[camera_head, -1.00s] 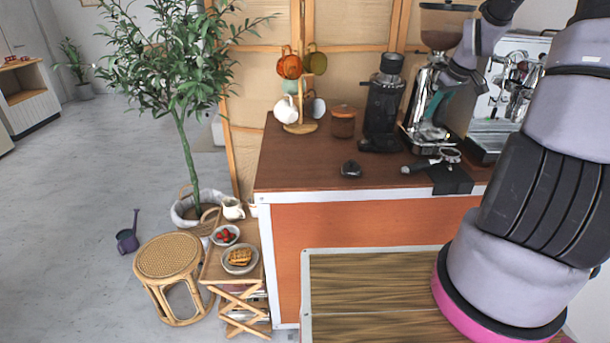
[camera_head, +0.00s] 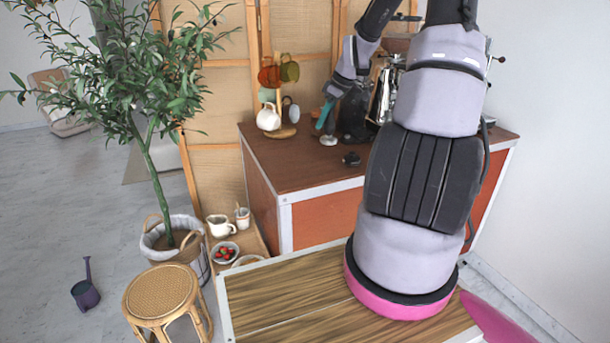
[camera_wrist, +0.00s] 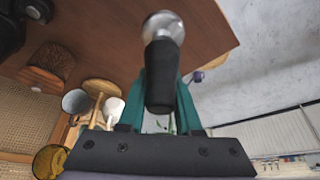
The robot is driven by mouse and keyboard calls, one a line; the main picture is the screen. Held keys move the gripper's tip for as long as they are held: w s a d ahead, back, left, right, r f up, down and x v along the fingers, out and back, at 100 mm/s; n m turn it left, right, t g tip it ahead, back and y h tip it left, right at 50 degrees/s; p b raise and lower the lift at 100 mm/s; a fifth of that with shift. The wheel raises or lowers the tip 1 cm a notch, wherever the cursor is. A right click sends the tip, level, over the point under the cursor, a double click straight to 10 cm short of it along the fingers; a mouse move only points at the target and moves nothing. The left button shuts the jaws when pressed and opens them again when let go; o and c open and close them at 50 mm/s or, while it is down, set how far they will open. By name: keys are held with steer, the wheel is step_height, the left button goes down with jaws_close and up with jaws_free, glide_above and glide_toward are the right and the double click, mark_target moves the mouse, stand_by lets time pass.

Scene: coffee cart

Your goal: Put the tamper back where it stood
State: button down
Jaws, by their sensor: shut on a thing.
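The tamper has a black handle (camera_wrist: 160,75) and a shiny steel base (camera_wrist: 163,26). My gripper (camera_wrist: 162,95), with teal fingers, is shut on the handle in the wrist view. In the head view my gripper (camera_head: 324,115) is over the counter's back part, left of the black grinder (camera_head: 354,115). The tamper's steel base (camera_head: 328,140) shows below the fingers, close to the counter top. I cannot tell whether it touches. Its handle is mostly hidden there by the fingers.
The mug tree's wooden base (camera_head: 284,132) stands to the left, with a white mug (camera_head: 268,117) on it. A small dark object (camera_head: 351,158) lies on the counter (camera_head: 290,165) in front. The front left counter is clear. My arm hides much of the right side.

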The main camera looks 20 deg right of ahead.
steer(key=shift+a+f, duration=0.15)
steer(key=shift+f, duration=1.5)
steer(key=shift+a+f, duration=0.15)
steer(key=shift+f, duration=1.55)
steer(key=shift+a+f, duration=0.15)
steer(key=shift+f, duration=1.5)
steer(key=shift+f, duration=0.2)
steer(key=c, duration=0.6)
jaws_free()
steer(key=shift+r, duration=0.15)
